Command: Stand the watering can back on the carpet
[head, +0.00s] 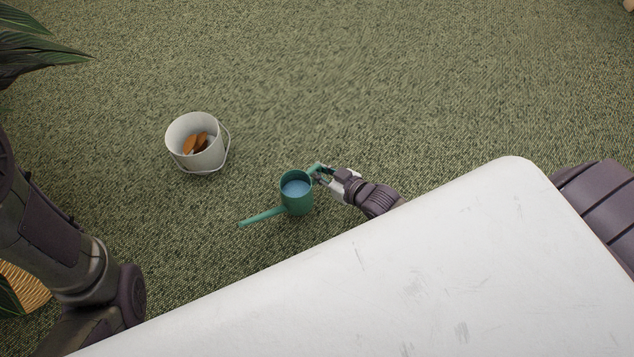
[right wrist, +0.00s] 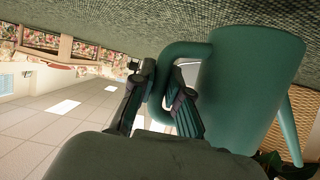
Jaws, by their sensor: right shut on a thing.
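The green watering can (head: 297,205) is in the middle of the head view, upright, with blue water showing inside and its spout pointing to the lower left. My right gripper (head: 320,176) is shut on the can's handle at its right side. In the right wrist view the can (right wrist: 248,85) fills the right part, and the fingers (right wrist: 168,100) are around its handle. The carpet (head: 400,90) lies below the can; I cannot tell whether the can's base touches it. My left arm comes in at the left; its gripper is out of view.
A white bucket (head: 214,157) with orange-brown things inside stands on the carpet to the left of the can. Plant leaves (head: 35,45) hang in at the upper left, and a woven basket (head: 27,287) is at the lower left. The carpet behind the can is clear.

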